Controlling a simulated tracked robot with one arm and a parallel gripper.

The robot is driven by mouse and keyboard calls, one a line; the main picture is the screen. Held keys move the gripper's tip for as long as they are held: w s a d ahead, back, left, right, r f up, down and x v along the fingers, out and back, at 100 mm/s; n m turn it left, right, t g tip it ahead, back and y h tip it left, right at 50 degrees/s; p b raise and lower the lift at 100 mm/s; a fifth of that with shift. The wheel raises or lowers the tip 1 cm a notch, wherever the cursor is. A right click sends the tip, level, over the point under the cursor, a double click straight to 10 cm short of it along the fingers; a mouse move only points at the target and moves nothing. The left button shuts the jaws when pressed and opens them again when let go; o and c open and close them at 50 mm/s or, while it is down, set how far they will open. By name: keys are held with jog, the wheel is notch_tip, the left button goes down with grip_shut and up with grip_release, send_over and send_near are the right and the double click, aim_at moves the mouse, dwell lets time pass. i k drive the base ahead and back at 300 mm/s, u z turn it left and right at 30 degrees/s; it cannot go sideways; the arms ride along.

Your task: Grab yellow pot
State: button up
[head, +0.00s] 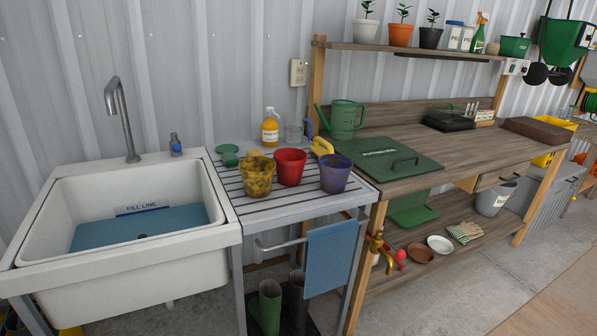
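A yellow pot (257,177) with dark, dirt-like blotches stands upright on the slatted metal drainboard (293,207), just right of the sink. A red pot (290,167) stands close to its right, and a blue-purple pot (335,174) with brownish marks stands further right. My gripper does not show in the head view. Nothing covers the front of the yellow pot.
A white sink (118,268) is at the left with a grey faucet (121,117). A wooden bench (455,140) with a green watering can (346,119) is at the right. A blue towel (331,258) hangs in front.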

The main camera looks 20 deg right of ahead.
aim_at(256, 173)
jog(key=z, duration=0.2)
jog(key=i, duration=1.6)
jog(key=u, duration=0.5)
